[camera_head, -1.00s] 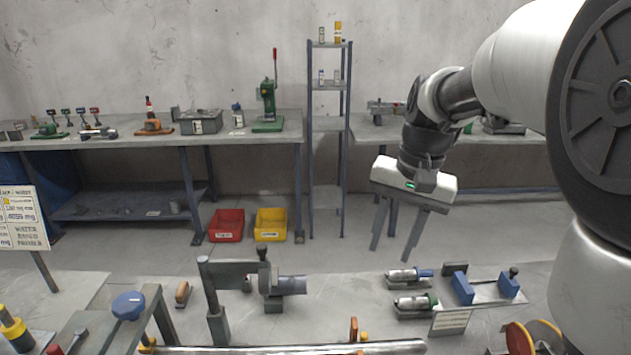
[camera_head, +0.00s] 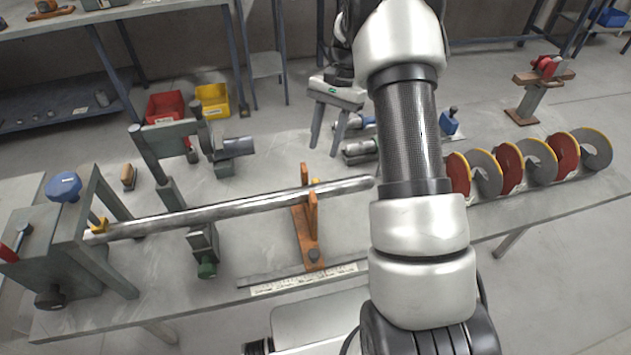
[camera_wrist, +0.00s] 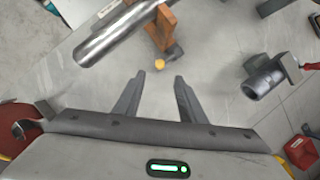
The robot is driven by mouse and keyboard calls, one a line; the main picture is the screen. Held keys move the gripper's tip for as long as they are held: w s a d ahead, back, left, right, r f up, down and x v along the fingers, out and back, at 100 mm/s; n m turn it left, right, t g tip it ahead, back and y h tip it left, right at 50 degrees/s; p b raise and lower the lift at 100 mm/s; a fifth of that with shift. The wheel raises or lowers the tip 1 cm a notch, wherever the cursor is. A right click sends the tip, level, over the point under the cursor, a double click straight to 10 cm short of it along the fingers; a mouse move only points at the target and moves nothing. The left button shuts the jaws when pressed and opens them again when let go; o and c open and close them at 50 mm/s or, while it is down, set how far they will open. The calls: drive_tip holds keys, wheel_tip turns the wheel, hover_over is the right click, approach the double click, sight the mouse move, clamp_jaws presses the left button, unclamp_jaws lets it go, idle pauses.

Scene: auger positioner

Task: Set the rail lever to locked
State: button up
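No part is labelled as the rail lever, so I cannot tell for certain which one it is. A red-handled lever (camera_head: 17,245) sits on the grey end block at far left. An orange bracket (camera_head: 308,235) stands under the long metal tube (camera_head: 235,207) with a small yellow knob (camera_head: 316,182) on its far side. The wrist view shows the bracket (camera_wrist: 161,28) and yellow knob (camera_wrist: 160,64) ahead of my fingers. My gripper (camera_head: 325,144) is open and empty, pointing down behind the tube's right end. Its two fingers (camera_wrist: 160,82) are apart in the wrist view.
A grey upright clamp with a cylinder (camera_head: 236,147) stands left of my gripper. A red and grey auger (camera_head: 510,168) lies at right. Red (camera_head: 165,107) and yellow bins (camera_head: 212,100) stand on the floor behind.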

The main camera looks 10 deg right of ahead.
sight(316, 179)
drive_tip(key=x, duration=1.2)
drive_tip(key=shift+c, duration=0.2)
clamp_jaws()
